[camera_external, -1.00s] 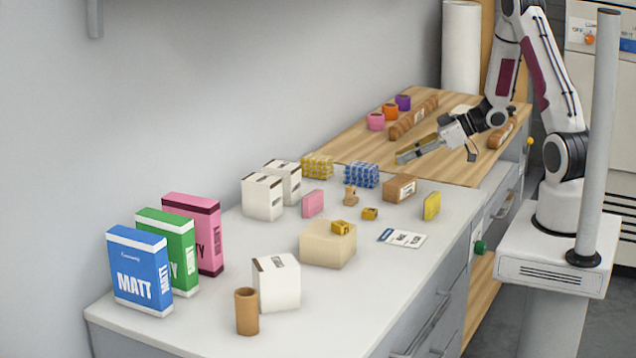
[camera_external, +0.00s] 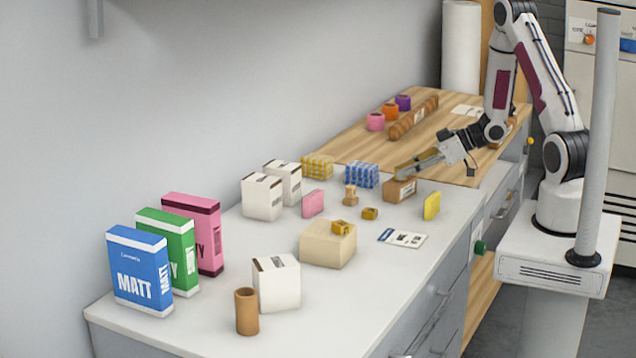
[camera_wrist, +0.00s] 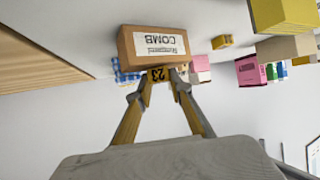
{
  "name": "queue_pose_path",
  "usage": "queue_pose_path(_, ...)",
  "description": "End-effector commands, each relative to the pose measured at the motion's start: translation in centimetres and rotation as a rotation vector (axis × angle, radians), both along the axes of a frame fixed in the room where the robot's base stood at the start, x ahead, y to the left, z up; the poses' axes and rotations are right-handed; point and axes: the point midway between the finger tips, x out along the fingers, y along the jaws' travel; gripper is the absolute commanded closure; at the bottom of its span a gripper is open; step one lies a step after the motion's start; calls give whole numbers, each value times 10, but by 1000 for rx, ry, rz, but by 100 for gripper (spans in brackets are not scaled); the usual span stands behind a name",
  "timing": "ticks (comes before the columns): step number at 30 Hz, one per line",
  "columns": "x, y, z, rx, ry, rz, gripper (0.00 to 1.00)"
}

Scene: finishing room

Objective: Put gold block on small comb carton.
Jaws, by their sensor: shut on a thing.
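The small comb carton (camera_external: 400,191) is a brown box with a white label, standing on the white worktop near the wooden board. In the wrist view the carton (camera_wrist: 125,45) shows its "COMB" label just beyond the fingertips. My gripper (camera_external: 402,170) hangs at the carton's top in the external view.
Other small gold blocks stand on the worktop (camera_external: 370,213) and on a cream box (camera_external: 326,247). A yellow block (camera_external: 431,206), a wooden piece (camera_external: 350,196) and a blue-patterned pack (camera_external: 361,175) stand around the carton. White cartons (camera_external: 262,197) are farther left.

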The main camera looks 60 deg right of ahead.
Motion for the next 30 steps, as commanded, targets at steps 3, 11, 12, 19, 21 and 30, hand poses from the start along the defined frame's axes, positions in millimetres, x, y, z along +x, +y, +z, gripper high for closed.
queue_pose_path(3,0,0,1,0,-1,0,100)
queue_pose_path(11,0,0,-3,0,-1,0,100)
queue_pose_path(12,0,0,-3,-1,0,0,72)
queue_pose_path(19,0,0,-3,-1,0,0,63)
queue_pose_path(21,0,0,-3,0,0,0,63)
queue_pose_path(30,-1,-1,1,0,0,-1,63)
